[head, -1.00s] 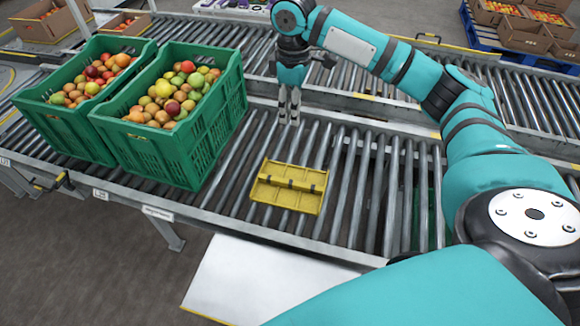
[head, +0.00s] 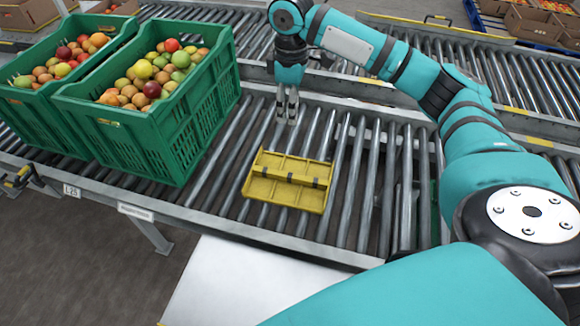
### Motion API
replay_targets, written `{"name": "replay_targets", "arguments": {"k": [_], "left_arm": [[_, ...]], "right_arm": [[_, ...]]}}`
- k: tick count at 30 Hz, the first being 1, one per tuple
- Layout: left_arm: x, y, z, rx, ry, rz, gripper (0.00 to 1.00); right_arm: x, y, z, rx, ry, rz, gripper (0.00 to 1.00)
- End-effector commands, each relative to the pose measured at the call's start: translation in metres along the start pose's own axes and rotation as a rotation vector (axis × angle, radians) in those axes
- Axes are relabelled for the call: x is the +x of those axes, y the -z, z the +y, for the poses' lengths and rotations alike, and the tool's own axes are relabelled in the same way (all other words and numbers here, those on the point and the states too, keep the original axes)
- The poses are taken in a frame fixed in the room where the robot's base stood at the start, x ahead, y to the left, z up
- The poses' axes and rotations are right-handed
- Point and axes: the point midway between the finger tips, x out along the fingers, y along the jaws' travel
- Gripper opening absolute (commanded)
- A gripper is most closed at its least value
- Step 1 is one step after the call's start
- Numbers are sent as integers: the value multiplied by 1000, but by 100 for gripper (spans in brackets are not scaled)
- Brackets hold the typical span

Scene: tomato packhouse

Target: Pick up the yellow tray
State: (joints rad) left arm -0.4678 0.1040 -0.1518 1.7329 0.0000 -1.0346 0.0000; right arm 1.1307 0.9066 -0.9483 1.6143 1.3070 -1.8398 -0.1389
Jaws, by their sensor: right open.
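The yellow tray (head: 272,191) lies flat on the rollers of the near conveyor, in the middle of the head view. It has a raised bar across it with dark patches. My right gripper (head: 287,108) points down over the rollers, beyond the tray and apart from it. Its fingers are open with nothing between them. My left gripper is not in view.
Two green crates (head: 185,135) of mixed fruit stand on the conveyor left of the tray. The rollers (head: 360,190) right of the tray are bare. A second roller conveyor (head: 500,75) runs behind. Cardboard boxes (head: 535,22) stand at the back right.

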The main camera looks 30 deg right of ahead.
Motion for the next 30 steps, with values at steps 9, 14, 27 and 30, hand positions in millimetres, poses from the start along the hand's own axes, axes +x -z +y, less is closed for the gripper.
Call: {"name": "replay_targets", "arguments": {"k": [9,14,27,30], "left_arm": [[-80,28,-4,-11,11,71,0],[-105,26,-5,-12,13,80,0],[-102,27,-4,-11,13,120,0],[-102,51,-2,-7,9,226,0]], "right_arm": [[78,0,0,0,0,0,46],[87,0,0,0,0,0,46],[166,0,0,1,0,-2,46],[178,0,0,0,0,-1,46]]}}
